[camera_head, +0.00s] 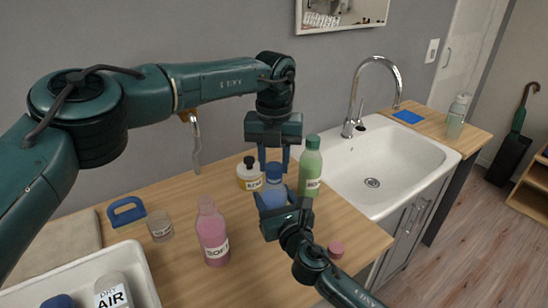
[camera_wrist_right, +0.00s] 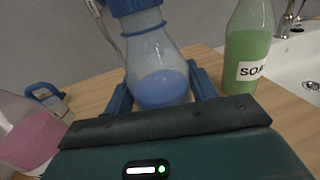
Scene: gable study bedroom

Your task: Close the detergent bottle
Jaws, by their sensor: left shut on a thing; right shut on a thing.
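A clear bottle with blue liquid (camera_head: 272,195), apparently the detergent bottle, stands upright near the middle of the counter. My right gripper (camera_head: 285,207) is shut around its body; the bottle's body also fills the middle of the right wrist view (camera_wrist_right: 160,75). A blue cap (camera_head: 274,172) is at the bottle's top; it shows at the upper edge of the right wrist view (camera_wrist_right: 138,6). My left gripper (camera_head: 273,166) points straight down from above and is shut on the cap. I cannot tell whether the cap is fully seated.
A pink cap (camera_head: 336,250) lies at front right. The sink (camera_head: 385,160) is beyond; a white tray (camera_head: 140,262) is front left.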

